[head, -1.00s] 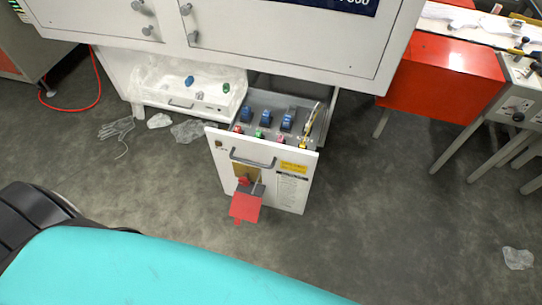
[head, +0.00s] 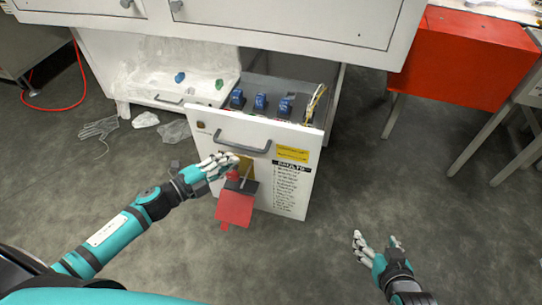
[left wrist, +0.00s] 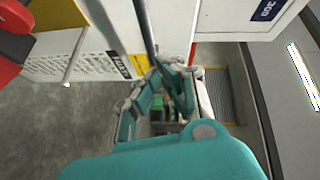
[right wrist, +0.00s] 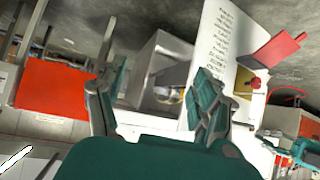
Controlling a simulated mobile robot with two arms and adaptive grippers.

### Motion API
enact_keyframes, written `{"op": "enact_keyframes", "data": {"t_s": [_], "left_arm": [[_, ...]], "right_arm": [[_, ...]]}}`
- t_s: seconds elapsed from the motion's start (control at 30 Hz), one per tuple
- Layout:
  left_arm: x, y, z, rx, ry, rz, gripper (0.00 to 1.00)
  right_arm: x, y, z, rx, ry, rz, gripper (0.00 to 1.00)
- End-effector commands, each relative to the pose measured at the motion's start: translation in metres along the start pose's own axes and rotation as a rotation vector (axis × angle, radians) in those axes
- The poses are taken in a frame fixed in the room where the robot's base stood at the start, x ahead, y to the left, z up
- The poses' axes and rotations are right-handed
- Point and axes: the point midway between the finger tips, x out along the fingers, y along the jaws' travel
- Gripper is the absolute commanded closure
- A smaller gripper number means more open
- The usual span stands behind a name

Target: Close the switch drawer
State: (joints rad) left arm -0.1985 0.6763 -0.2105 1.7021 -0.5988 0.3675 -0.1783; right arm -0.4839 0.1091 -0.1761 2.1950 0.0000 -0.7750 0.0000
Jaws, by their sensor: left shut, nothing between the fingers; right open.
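The switch drawer (head: 208,121) stands pulled out below the white cabinet, its white front facing me. It has a grey bar handle (head: 243,146), a yellow label and a red tag (head: 234,207) hanging from a latch. Blue switches (head: 260,101) show inside it. My left gripper (head: 228,163) is shut and empty, in front of the drawer face just below the handle's left part; I cannot tell whether it touches. The handle bar also shows close up in the left wrist view (left wrist: 144,25). My right gripper (head: 377,241) is open and empty, right of the drawer and apart from it.
A white side drawer (head: 158,98) with plastic film stands left of the switch drawer. A glove (head: 100,128) and clear film lie on the floor at left. A red cabinet (head: 465,70) on legs stands at right. The floor between it and the drawer is clear.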

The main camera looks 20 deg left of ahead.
Motion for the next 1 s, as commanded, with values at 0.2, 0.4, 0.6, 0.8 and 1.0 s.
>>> {"op": "enact_keyframes", "data": {"t_s": [0.2,0.4,0.6,0.8,1.0], "left_arm": [[0.005,-0.020,-0.052,0.220,0.208,-0.046,1.00],[0.014,-0.028,-0.063,0.250,0.238,-0.055,1.00],[0.050,-0.030,-0.071,0.248,0.236,-0.058,1.00],[0.093,-0.030,-0.081,0.247,0.234,-0.057,1.00],[0.122,-0.033,-0.070,0.247,0.230,-0.054,1.00]], "right_arm": [[-0.034,0.000,-0.038,0.000,0.125,0.001,0.30],[-0.043,-0.001,-0.050,0.000,0.160,0.000,0.30],[-0.042,-0.002,-0.062,-0.001,0.219,-0.004,0.30],[-0.043,-0.004,-0.071,-0.001,0.271,-0.007,0.30],[-0.046,-0.007,-0.096,-0.001,0.414,-0.015,0.30]]}}
